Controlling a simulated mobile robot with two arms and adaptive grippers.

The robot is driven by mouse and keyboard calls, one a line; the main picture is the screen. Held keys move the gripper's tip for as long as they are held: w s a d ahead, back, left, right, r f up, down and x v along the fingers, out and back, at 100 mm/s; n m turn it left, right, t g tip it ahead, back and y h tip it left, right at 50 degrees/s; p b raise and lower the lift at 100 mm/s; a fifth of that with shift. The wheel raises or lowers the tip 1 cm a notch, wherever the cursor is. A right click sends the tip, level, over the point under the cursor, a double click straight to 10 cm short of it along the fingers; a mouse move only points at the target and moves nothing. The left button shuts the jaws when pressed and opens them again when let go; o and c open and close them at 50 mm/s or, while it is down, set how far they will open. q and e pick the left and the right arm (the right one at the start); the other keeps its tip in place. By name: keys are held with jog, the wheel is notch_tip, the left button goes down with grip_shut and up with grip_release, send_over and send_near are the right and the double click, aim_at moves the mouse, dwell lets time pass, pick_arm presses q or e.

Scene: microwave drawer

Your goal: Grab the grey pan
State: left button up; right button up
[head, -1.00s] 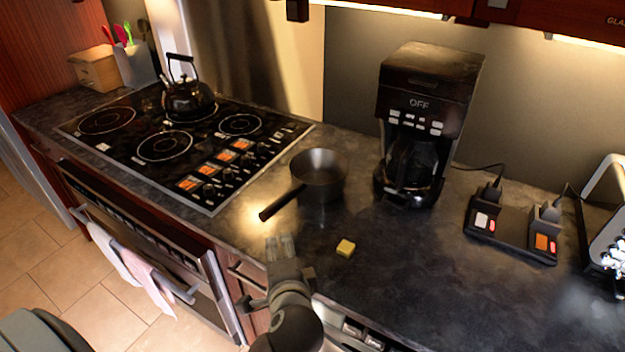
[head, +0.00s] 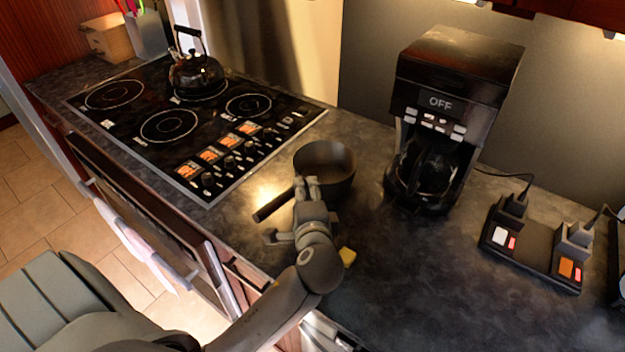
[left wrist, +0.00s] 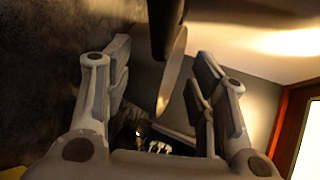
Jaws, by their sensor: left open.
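The grey pan (head: 338,170) stands upright on the dark counter between the stove and the coffee maker. Its dark handle (head: 272,206) points to the lower left. My left gripper (head: 307,186) is at the near side of the pan, by the handle's root, and hides part of it. In the left wrist view, my left gripper (left wrist: 162,62) has its fingers apart, with the dark handle (left wrist: 164,24) and pan body (left wrist: 174,68) showing in the gap. I cannot tell whether a finger touches the pan. My right gripper is not in view.
A coffee maker (head: 452,105) stands right of the pan. A stove top (head: 140,113) with a kettle (head: 196,76) is at left. A small yellow block (head: 347,257) lies beside my left wrist. A charger base (head: 535,250) sits at right; the front middle counter is clear.

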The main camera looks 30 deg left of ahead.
pick_arm(q)
jog(key=shift+w+a, duration=0.25)
jog(key=shift+w, duration=0.2)
jog(key=p+x, duration=0.1)
jog(key=x, duration=0.2)
jog(key=shift+w+f, duration=0.1)
jog(key=shift+w, duration=0.05)
jog(key=shift+w+a+f, duration=0.25)
jog(key=shift+w+a, duration=0.1)
jog(key=shift+w, duration=0.05)
jog(key=shift+s+d, duration=0.1)
jog(key=c, duration=1.1)
jog(key=shift+r, duration=0.1)
grip_shut()
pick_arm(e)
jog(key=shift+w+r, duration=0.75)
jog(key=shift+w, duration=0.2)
